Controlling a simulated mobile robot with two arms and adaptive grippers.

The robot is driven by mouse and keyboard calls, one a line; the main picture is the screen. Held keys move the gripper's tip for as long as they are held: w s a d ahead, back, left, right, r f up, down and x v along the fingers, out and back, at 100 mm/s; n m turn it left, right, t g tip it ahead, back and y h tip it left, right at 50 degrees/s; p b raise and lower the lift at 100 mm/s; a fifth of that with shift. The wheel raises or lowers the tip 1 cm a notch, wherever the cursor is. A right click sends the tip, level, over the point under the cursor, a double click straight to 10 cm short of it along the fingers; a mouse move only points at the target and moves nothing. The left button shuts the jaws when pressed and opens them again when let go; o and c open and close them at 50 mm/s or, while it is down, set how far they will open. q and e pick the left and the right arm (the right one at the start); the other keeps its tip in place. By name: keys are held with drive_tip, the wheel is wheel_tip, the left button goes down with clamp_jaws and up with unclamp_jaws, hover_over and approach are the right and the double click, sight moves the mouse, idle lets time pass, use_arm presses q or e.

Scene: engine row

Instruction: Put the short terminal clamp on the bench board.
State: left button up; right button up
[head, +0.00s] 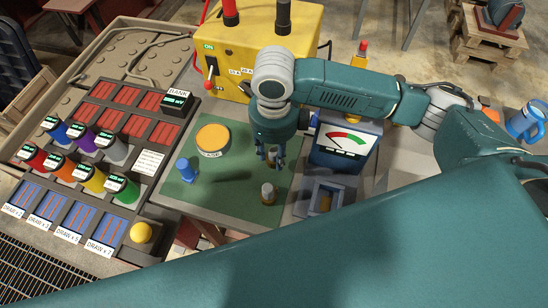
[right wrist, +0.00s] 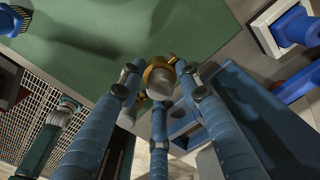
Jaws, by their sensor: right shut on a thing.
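My right gripper (head: 272,158) points down over the green bench board (head: 228,200). In the right wrist view its fingers are shut on a small clamp with a brass collar and grey cylinder end (right wrist: 160,78). The fingers mostly hide this clamp in the head view. A similar small piece with a pale top and brass body (head: 267,193) stands upright on the board, just below the gripper in the picture. I cannot tell the exact gap between the held clamp and the board. My left gripper is not in view.
A blue peg-like piece (head: 187,169) and a round yellow disc (head: 213,138) are on the board. A blue meter (head: 345,143) and a grey tray (head: 322,203) stand to the right. A yellow box (head: 262,62) stands behind; a control panel (head: 100,175) is left.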

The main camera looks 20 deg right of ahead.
sight(274, 161)
drive_tip(key=shift+f, duration=1.75)
drive_tip(key=shift+f, duration=0.15)
drive_tip(key=o, duration=1.3)
drive_tip(key=shift+o, duration=0.2)
wheel_tip(274, 161, up, 12)
drive_tip(key=shift+r+b, duration=0.2)
drive_tip(key=shift+b, duration=0.65)
